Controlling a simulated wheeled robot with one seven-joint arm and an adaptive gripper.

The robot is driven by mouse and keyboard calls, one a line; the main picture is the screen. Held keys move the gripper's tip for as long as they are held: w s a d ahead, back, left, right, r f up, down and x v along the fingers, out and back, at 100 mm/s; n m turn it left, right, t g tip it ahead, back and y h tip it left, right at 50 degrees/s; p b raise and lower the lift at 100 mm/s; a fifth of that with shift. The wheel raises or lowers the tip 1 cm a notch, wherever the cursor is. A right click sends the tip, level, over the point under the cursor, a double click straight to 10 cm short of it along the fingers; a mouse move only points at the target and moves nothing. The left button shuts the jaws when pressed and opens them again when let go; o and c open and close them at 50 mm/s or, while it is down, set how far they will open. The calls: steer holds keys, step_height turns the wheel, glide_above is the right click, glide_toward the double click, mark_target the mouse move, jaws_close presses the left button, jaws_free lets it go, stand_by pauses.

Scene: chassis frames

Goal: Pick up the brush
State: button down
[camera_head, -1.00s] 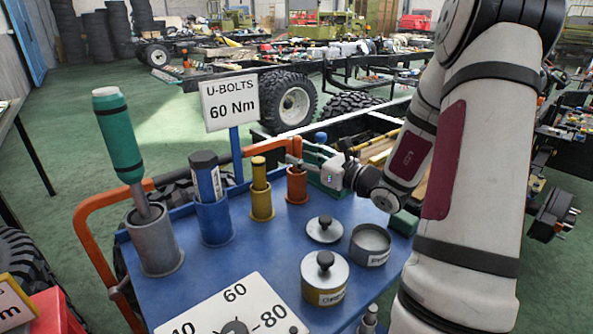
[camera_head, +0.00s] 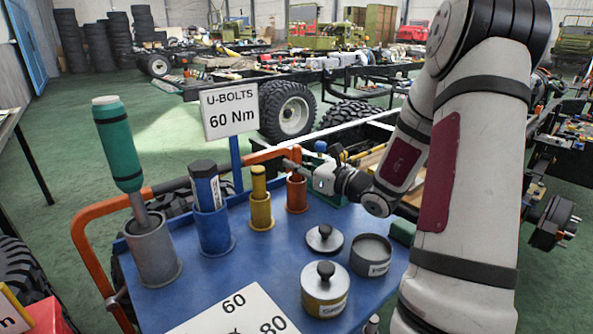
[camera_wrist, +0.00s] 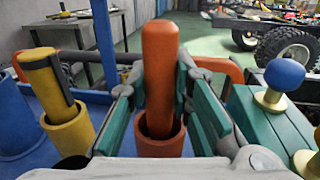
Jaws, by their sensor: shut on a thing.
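An orange rounded handle (camera_wrist: 160,75), which I take to be the brush, stands upright in an orange cup (camera_wrist: 151,145). Its lower end is hidden inside the cup, so no bristles show. My gripper (camera_wrist: 162,88) is shut on this handle, with one green-padded finger on each side, above the cup's rim. In the head view, my gripper (camera_head: 300,166) is at the top of the orange cup (camera_head: 297,196), at the back of the blue cart top.
A yellow cup (camera_head: 261,213), blue cup (camera_head: 213,232) and grey cup (camera_head: 153,257) stand to the left, each holding a tool. A knobbed lid (camera_head: 324,241), open tin (camera_head: 371,256) and lidded tin (camera_head: 325,296) stand in front. A blue-knobbed green block (camera_wrist: 270,125) is close right.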

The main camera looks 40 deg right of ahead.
step_height(320, 180, up, 18)
steer(key=p, duration=0.4)
steer(key=shift+p, duration=0.4)
stand_by(0.6)
